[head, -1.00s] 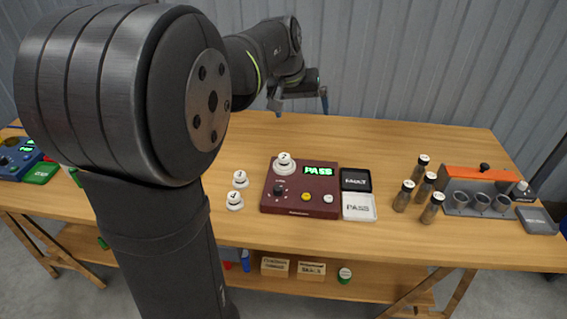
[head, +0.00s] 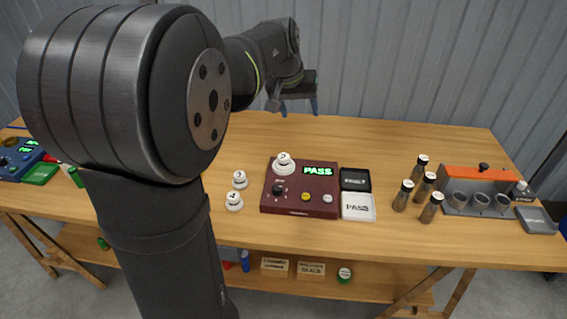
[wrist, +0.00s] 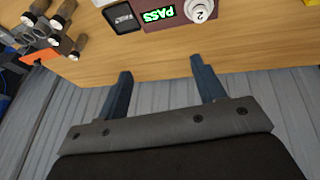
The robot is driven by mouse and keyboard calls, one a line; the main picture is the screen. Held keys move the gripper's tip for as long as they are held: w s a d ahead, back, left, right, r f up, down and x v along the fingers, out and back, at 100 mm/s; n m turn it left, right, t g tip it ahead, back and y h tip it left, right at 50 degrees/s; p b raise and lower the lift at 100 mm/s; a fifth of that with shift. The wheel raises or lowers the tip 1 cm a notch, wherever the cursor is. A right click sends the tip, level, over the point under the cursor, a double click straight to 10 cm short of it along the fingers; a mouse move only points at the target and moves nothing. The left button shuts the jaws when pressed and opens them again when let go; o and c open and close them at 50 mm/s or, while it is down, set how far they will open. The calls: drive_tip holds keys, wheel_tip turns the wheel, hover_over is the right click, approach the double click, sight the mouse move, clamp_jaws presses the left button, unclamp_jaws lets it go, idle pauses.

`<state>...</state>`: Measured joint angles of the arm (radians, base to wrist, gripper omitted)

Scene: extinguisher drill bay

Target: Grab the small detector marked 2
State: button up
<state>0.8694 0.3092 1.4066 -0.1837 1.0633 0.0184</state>
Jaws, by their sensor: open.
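The small white detector marked 2 (wrist: 201,11) sits on the maroon tester (wrist: 172,14) at the top of the wrist view. In the head view this detector (head: 284,164) is at the tester's back left corner. My gripper (head: 299,108) is open and empty, above and behind the tester near the table's back edge. In the wrist view its two blue fingers (wrist: 161,70) are apart with nothing between them, clear of the detector. Two similar white detectors (head: 240,180) (head: 234,201) stand left of the tester; one appears marked 4.
The tester's screen (head: 318,171) reads PASS. Right of it are a black tray (head: 355,174) and a white PASS tray (head: 358,213). Several dark canisters (head: 404,195) stand by a grey rack with an orange back (head: 478,175). The table between these is clear.

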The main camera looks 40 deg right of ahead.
drive_tip(key=m+t, duration=0.1)
drive_tip(key=m, duration=0.1)
approach(283, 157)
drive_tip(key=f, duration=0.1)
drive_tip(key=d+f, duration=0.1)
drive_tip(key=f, duration=0.1)
drive_tip(key=shift+w+d+f+y, duration=0.2)
drive_tip(key=shift+w+y, duration=0.05)
drive_tip(key=shift+y, duration=0.15)
drive_tip(key=shift+x, duration=2.85)
drive_tip(key=shift+d+r, duration=0.1)
drive_tip(key=shift+d, duration=0.1)
drive_tip(key=c, duration=1.2)
drive_tip(key=shift+r, duration=0.1)
